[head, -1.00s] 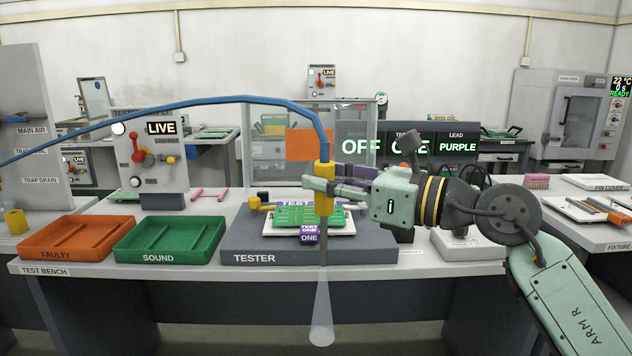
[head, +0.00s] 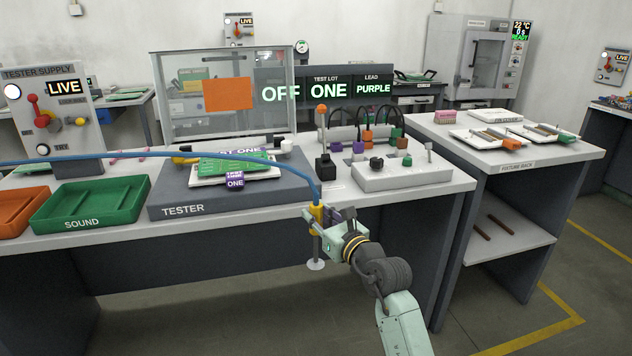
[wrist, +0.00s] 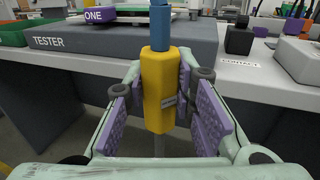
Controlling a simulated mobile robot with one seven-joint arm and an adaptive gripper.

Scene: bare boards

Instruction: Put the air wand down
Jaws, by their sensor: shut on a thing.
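The air wand (head: 316,216) has a yellow body, a blue hose rising from its top and a thin grey tube below. My gripper (head: 325,222) is shut on its yellow body and holds it upright in front of the bench's front edge. In the wrist view the wand's yellow body (wrist: 158,90) stands between the purple pads of my gripper (wrist: 160,100). In the head view the tube's lower end shows a pale round tip below the bench top level. The blue hose (head: 150,160) runs off to the left.
The tester (head: 230,200) with a green board (head: 235,165) on it stands behind and left. The green SOUND tray (head: 90,203) is further left. A grey box with leads (head: 400,175) and a black block (head: 325,167) stand behind right. The fixture rack (head: 505,150) is at right.

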